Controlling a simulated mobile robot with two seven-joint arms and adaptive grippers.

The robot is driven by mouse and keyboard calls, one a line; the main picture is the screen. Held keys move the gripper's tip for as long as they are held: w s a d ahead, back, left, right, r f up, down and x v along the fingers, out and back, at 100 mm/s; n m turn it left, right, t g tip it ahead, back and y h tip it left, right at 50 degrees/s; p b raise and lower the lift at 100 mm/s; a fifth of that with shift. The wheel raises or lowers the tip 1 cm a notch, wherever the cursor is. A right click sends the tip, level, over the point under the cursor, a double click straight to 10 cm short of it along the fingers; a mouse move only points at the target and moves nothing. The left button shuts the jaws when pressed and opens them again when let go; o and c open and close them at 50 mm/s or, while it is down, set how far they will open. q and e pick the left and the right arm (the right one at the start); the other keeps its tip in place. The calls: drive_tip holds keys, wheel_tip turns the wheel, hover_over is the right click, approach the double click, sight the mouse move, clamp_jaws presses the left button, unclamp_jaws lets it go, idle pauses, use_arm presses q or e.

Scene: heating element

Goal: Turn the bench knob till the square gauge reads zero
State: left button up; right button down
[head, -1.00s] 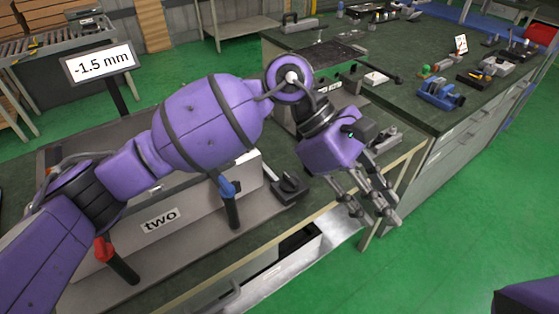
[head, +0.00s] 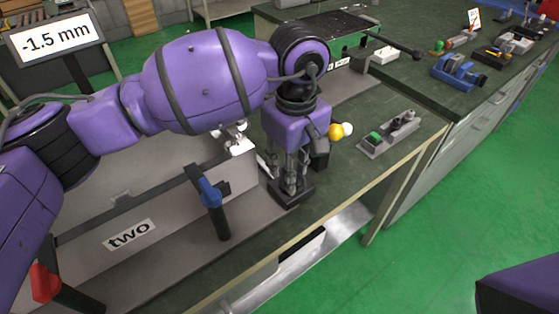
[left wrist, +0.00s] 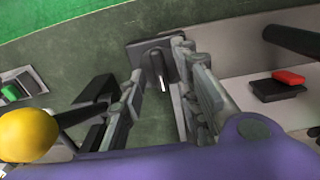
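The square gauge (head: 54,38) is a white sign on a dark post at the upper left of the head view and reads -1.5 mm. The bench knob (head: 290,196) is a dark square block with a raised handle, beside the front right corner of the grey box labelled two. In the left wrist view the knob (left wrist: 158,66) shows its handle with a white mark. My left gripper (head: 289,183) points down over the knob. Its fingers stand apart, one on each side of the handle; I cannot tell whether they touch it. My right gripper is out of view.
Blue (head: 210,192) and red (head: 45,283) clamp handles stand in front of the box. A small device with a green button (head: 375,137) lies to the right. A yellow ball (head: 335,131) shows beside my left gripper. The bench front edge is close to the knob.

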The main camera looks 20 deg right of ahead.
use_arm(q)
drive_tip(key=shift+f, duration=0.5)
drive_tip(key=shift+c, duration=0.5)
clamp_jaws()
drive_tip(key=shift+n, duration=0.3)
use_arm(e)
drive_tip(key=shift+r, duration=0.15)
